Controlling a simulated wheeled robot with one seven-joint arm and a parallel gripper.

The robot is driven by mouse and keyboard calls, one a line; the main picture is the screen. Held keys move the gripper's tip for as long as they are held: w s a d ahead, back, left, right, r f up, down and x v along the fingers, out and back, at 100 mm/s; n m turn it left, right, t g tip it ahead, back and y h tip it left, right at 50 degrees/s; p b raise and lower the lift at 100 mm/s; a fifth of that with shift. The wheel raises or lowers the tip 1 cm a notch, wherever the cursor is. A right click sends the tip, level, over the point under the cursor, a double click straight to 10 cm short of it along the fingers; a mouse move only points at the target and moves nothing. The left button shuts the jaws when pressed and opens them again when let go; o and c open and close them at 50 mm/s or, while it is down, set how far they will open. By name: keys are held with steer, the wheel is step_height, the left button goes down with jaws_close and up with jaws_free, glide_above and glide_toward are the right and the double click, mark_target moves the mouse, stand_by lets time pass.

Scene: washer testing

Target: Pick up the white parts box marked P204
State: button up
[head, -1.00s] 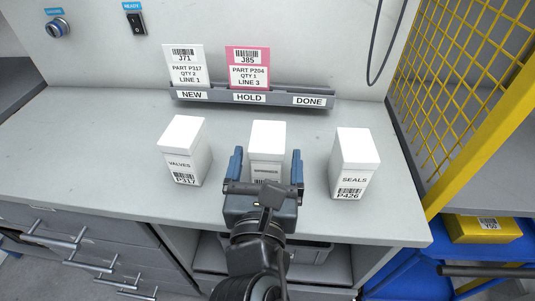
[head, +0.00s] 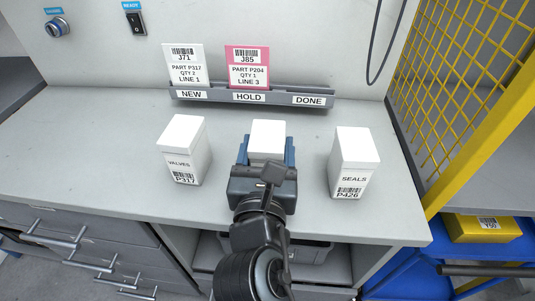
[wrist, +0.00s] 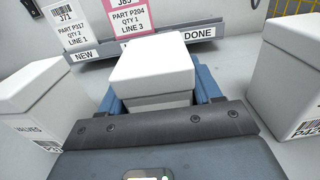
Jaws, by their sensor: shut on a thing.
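The middle white parts box (head: 267,137) stands upright on the grey bench between two other white boxes. It also shows in the wrist view (wrist: 152,62). My gripper (head: 266,155) is shut on this box, with a blue finger along each side. The gripper hides the front of the box, so its mark cannot be read. The left box (head: 184,150) is marked VALVES P317. The right box (head: 355,162) is marked SEALS P426. A pink card (head: 248,68) in the rack reads PART P204, QTY 1, LINE 3.
A grey card rack (head: 250,97) labelled NEW, HOLD and DONE stands behind the boxes, with a white P317 card (head: 185,66) in it. A yellow mesh panel (head: 465,80) stands at right. The bench has free room on the left.

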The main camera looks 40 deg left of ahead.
steer(key=shift+c, duration=1.3)
